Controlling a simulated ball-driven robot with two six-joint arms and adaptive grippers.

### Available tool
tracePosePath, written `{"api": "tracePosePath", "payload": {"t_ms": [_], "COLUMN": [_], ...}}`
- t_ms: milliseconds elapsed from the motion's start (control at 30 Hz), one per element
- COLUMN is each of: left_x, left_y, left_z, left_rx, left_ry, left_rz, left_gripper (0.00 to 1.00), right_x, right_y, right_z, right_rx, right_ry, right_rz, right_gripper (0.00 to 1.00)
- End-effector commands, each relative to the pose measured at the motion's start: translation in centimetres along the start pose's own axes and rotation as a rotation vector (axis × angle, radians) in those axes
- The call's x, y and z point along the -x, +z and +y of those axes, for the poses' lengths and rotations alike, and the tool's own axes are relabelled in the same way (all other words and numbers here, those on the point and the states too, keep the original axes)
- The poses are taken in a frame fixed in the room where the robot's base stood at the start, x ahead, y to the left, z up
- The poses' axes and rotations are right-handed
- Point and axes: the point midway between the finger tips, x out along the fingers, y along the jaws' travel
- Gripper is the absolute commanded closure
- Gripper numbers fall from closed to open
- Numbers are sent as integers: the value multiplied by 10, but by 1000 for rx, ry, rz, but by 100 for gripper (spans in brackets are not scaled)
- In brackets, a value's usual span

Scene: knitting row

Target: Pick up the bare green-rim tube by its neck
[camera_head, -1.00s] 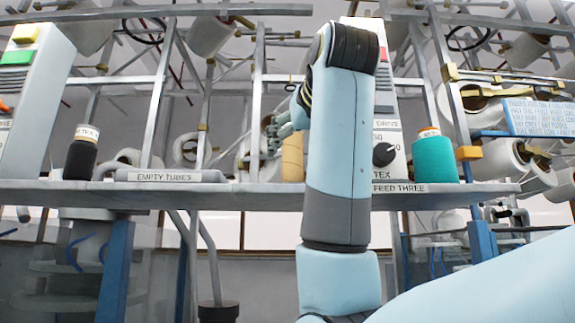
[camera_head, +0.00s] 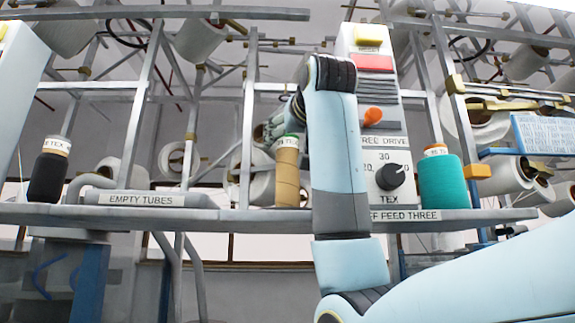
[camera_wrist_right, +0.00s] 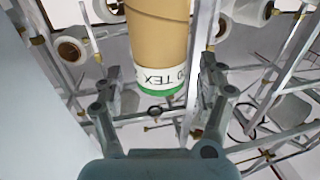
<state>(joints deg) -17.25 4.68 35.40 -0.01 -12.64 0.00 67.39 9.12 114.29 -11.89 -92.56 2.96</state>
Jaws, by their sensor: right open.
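The bare tan tube (camera_head: 287,180) with a green rim and a white label stands upright on the grey shelf (camera_head: 245,217), just left of my right arm in the head view. In the right wrist view the tube (camera_wrist_right: 157,32) hangs in from the top, its green rim (camera_wrist_right: 158,89) towards my palm. My right gripper (camera_wrist_right: 162,78) is open, with one finger on each side of the tube's labelled end. Contact cannot be told. In the head view the gripper (camera_head: 270,130) is partly hidden behind my arm and near the tube's top. My left gripper is not in view.
A black bobbin (camera_head: 48,175) stands at the shelf's left, and a teal bobbin (camera_head: 441,183) at the right. A control panel (camera_head: 374,70) with a knob stands behind my arm. The EMPTY TUBES holder (camera_head: 155,199) lies left of the tube. Frame bars and white cones fill the back.

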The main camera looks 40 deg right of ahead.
Motion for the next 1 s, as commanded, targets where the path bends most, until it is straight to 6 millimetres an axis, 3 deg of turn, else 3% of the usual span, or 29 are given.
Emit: {"api": "tracePosePath", "payload": {"t_ms": [133, 367, 767, 1000], "left_x": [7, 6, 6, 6], "left_y": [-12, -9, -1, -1], "left_z": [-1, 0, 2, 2], "left_rx": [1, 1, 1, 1], "left_ry": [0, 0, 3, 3], "left_rz": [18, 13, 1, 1], "left_gripper": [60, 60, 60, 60], "right_x": [-13, -14, -14, -14], "right_y": [0, 1, 1, 0], "right_z": [-1, -1, -1, -1], "right_rx": [-1, -1, -1, -1], "right_ry": [-1, -2, -2, -2], "right_rz": [-2, 0, 0, 0], "right_gripper": [26, 27, 79, 81]}}
